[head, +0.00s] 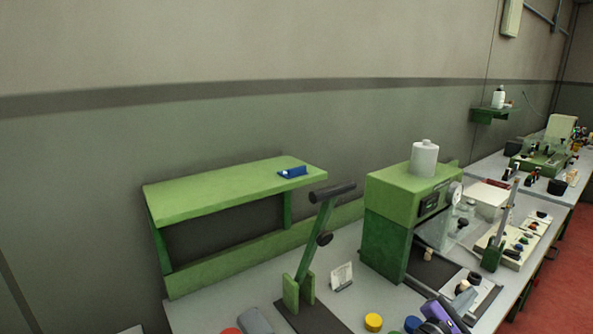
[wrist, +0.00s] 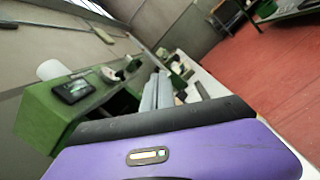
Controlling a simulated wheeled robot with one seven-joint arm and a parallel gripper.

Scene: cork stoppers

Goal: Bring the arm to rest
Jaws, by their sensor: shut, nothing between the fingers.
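My gripper (wrist: 157,88) shows in the wrist view, with its purple body across the bottom and its two grey fingers together in the middle. Nothing shows between the fingers. In the head view a purple part of my arm (head: 438,314) shows at the bottom right edge, above the workbench (head: 340,250). Most of the arm is outside the head view.
A green machine (head: 392,222) with a white container (head: 424,158) on top stands on the bench. A green shelf (head: 225,190) holds a small blue item (head: 292,172). A lever press (head: 318,240) and yellow disc (head: 374,322) are nearby. Red floor (head: 560,275) is open at right.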

